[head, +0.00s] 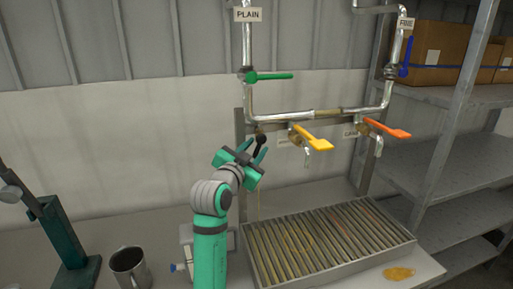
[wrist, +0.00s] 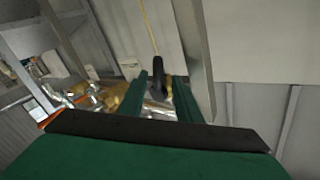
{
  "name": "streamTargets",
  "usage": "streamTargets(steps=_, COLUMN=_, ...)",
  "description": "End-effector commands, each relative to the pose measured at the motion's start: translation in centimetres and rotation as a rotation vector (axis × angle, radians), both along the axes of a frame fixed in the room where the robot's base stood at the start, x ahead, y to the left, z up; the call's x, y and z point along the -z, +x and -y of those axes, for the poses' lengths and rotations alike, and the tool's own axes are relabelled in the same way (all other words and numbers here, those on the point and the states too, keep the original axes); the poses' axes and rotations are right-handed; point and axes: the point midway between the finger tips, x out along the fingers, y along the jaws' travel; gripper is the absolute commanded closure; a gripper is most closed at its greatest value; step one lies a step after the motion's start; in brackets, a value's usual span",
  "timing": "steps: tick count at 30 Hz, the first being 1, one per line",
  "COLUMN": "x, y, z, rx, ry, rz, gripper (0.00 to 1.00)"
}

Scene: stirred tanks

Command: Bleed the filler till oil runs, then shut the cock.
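My gripper (head: 253,149) is open in front of the small cock with a black handle (head: 260,140), at the left end of the lower pipe. In the wrist view the black handle (wrist: 157,75) lies between my two spread fingers (wrist: 158,85), with gaps beside it. A thin yellow stream of oil (head: 258,203) hangs below the cock toward the slatted drip tray (head: 251,263). The stream (wrist: 147,28) also shows in the wrist view as a thin line. The cock's body is partly hidden by my gripper.
A green lever (head: 270,76) sits on the PLAIN pipe and a blue lever (head: 404,70) on the FINE pipe. Yellow (head: 312,137) and orange (head: 385,128) tap levers stand right of my gripper. A metal mug (head: 130,268) and a teal stand (head: 63,235) are left. An oil puddle (head: 399,273) lies right of the tray.

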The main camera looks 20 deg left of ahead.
Motion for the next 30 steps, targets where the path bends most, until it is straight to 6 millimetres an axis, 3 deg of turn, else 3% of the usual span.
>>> streamTargets(steps=6, x=0.00, y=1.36, z=0.04, rx=-0.001, ry=0.000, rz=0.000, gripper=0.69)
streamTargets(steps=14, x=-0.01, y=1.43, z=-0.05, rx=-0.003, ry=0.000, rz=0.001, gripper=0.69)
streamTargets(steps=18, x=-0.02, y=1.42, z=-0.05, rx=-0.003, ry=0.000, rz=0.001, gripper=0.98)
streamTargets(steps=19, x=-0.03, y=1.42, z=-0.07, rx=-0.003, ry=0.000, rz=0.001, gripper=1.00)
streamTargets(steps=30, x=-0.04, y=1.41, z=-0.11, rx=-0.004, ry=0.002, rz=0.001, gripper=1.00)
